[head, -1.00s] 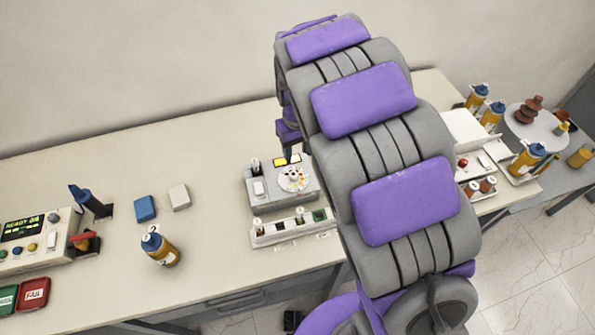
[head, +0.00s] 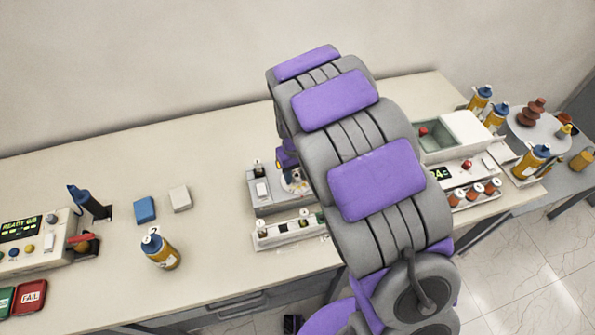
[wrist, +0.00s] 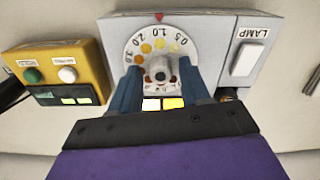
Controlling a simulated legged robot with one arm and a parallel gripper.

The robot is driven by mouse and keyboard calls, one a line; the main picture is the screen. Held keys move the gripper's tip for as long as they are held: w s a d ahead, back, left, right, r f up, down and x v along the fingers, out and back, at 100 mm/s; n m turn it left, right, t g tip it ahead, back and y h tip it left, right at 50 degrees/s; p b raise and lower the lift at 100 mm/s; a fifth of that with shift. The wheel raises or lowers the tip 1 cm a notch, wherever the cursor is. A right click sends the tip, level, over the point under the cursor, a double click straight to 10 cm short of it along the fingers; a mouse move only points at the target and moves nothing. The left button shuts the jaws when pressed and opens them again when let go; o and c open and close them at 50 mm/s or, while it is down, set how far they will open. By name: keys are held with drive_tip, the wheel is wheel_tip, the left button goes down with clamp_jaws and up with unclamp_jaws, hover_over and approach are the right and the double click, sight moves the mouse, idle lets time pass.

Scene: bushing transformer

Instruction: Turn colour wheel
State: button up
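The colour wheel (wrist: 143,48) is a pale disc with yellow-to-orange dots and numbers, on a grey box under a red triangle mark. A grey knob (wrist: 158,69) stands at its middle. My gripper (wrist: 160,74) is at the wheel, with one blue-grey finger on each side of the knob and a small gap visible on both sides. In the head view the grey box (head: 262,203) is on the bench, and my arm hides most of the wheel.
A white LAMP switch (wrist: 246,60) is right of the wheel, and a yellow box with buttons (wrist: 58,72) is left. Two lit pads show below the knob. A white strip with sockets (head: 288,232) lies in front of the grey box. A bottle (head: 160,250) stands left on the bench (head: 110,180).

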drive_tip(key=shift+a, duration=0.45)
drive_tip(key=c, duration=0.3)
drive_tip(key=shift+d, duration=0.45)
clamp_jaws()
drive_tip(key=shift+a, duration=0.1)
drive_tip(key=shift+m+p, duration=0.4)
drive_tip(key=shift+p, duration=0.05)
drive_tip(key=m+p, duration=0.2)
drive_tip(key=shift+r+m, duration=0.1)
drive_tip(key=shift+m, duration=0.3)
drive_tip(key=shift+m+p, duration=0.9)
drive_tip(key=shift+m, duration=0.7)
